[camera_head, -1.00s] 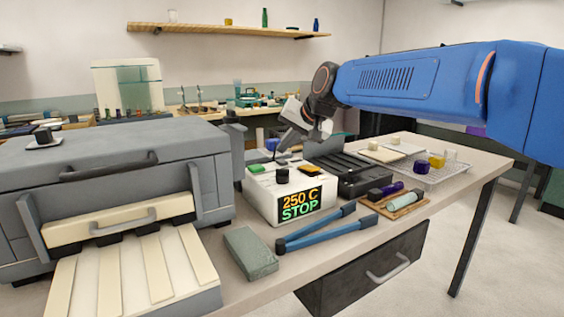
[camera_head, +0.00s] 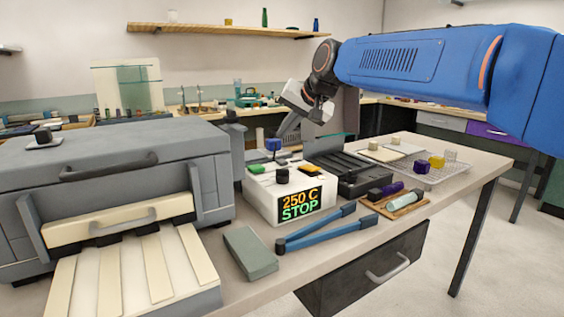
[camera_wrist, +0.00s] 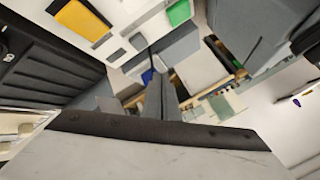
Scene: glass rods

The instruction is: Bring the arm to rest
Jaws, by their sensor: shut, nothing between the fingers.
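My gripper (camera_head: 278,136) hangs below the end of my blue arm, above and behind the white control box (camera_head: 262,198). Its fingers are together and hold nothing. In the wrist view the closed fingers (camera_wrist: 158,84) point toward the box, whose yellow (camera_wrist: 82,20) and green (camera_wrist: 179,12) buttons show at the top. The box's display (camera_head: 300,205) reads "250 C" and "STOP". In the head view the fingertips look apart from the box, though the exact gap is hard to tell.
A grey kiln (camera_head: 115,155) with a lidded top stands left. A dark ribbed tray (camera_head: 347,176) is right of the box. Blue-handled tongs (camera_head: 318,230), a grey-green block (camera_head: 250,253), a wooden board with rods (camera_head: 395,207) and a wire rack (camera_head: 428,178) occupy the bench.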

